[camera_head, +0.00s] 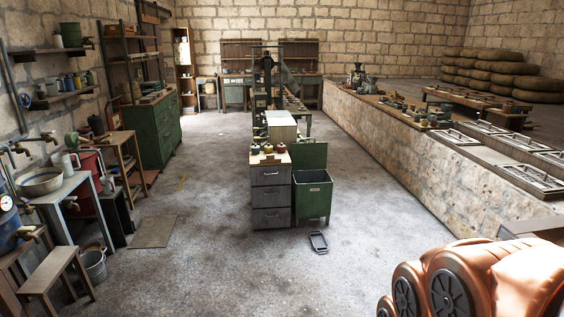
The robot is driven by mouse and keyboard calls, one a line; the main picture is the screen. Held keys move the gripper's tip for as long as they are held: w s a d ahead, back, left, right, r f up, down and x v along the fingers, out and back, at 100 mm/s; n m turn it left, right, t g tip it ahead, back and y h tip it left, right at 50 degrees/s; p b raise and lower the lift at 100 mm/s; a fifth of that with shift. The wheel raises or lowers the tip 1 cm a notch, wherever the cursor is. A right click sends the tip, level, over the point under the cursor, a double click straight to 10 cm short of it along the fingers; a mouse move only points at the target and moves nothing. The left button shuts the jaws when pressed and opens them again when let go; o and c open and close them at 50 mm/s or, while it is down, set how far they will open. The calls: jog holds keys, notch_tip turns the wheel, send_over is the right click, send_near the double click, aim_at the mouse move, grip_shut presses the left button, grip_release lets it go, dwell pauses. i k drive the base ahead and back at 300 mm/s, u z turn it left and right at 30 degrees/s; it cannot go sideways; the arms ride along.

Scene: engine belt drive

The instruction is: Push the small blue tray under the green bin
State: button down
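The small blue tray (318,242) lies flat on the concrete floor. It looks dark blue-grey with a paler inside. It sits just in front of the green bin (312,201), apart from it, near the bin's right half. The bin stands upright with its green lid raised behind it and a small pale label on its front. The gap beneath the bin is dark and too small to judge. My gripper is not in view; orange links of my arm fill the lower right corner.
A grey drawer cabinet (270,195) stands directly left of the bin. A long stone-sided counter (400,150) runs along the right. A stool (52,273), bucket (94,266) and flat floor plate (153,232) are at left. The floor in front of the tray is clear.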

aim_at(319, 241)
jog(key=z, duration=0.2)
jog(key=i, duration=3.85)
jog(key=u, duration=0.4)
